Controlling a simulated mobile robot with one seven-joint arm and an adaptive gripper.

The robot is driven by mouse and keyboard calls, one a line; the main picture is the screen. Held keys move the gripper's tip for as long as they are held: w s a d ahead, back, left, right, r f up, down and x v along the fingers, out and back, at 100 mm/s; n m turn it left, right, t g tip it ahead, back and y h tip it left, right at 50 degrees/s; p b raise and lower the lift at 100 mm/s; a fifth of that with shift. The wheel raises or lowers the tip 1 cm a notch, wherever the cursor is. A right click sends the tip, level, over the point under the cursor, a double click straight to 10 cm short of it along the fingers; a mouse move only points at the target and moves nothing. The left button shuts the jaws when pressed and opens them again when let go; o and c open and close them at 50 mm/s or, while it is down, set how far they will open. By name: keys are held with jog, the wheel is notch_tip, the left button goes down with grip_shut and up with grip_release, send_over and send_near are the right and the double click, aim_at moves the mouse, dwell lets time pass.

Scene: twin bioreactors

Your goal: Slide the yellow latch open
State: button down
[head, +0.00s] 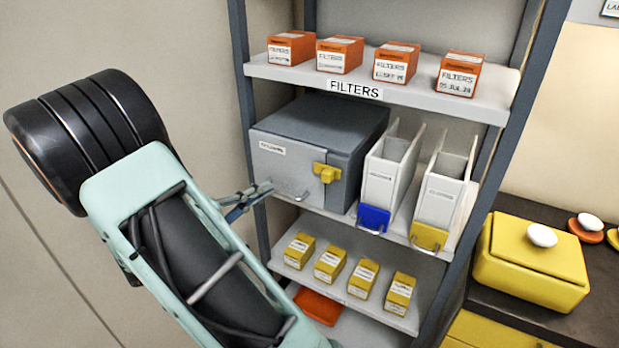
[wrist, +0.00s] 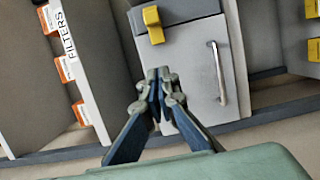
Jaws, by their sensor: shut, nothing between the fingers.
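The yellow latch (head: 327,173) sits on the front of a grey box (head: 290,172), towards the right side of that face. In the wrist view the yellow latch (wrist: 153,24) lies above the fingertips, at the seam between two parts of the box. My gripper (head: 266,187) is left of the latch and in front of the box's left part, apart from the latch. In the wrist view my gripper (wrist: 159,73) has its fingertips together with nothing between them. A metal bar handle (wrist: 218,73) shows on the grey front, right of the fingertips.
The box stands on a shelf beside two white file holders (head: 388,172) (head: 441,190). Orange filter boxes (head: 339,55) stand on the shelf above, small yellow boxes (head: 330,263) below. A shelf post (head: 243,90) rises left of the box. A yellow case (head: 530,265) is at right.

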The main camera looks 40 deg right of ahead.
aim_at(338, 175)
jog(key=shift+d, duration=0.15)
jog(key=d, duration=0.6)
jog(key=w+d+p, duration=0.1)
jog(key=d, duration=0.3)
jog(key=shift+s+d+r+p, duration=0.1)
jog(key=shift+s+d+p, duration=0.1)
jog(key=shift+s, duration=0.35)
jog(key=shift+s+d+p, duration=0.1)
jog(key=shift+s+d, duration=0.1)
jog(key=shift+s, duration=0.35)
jog(key=shift+s+d, duration=0.2)
jog(key=shift+s, duration=0.35)
jog(key=s, duration=0.1)
jog(key=s+d+b, duration=0.1)
jog(key=s, duration=0.1)
jog(key=shift+s+d+b, duration=0.3)
jog(key=shift+s, duration=0.1)
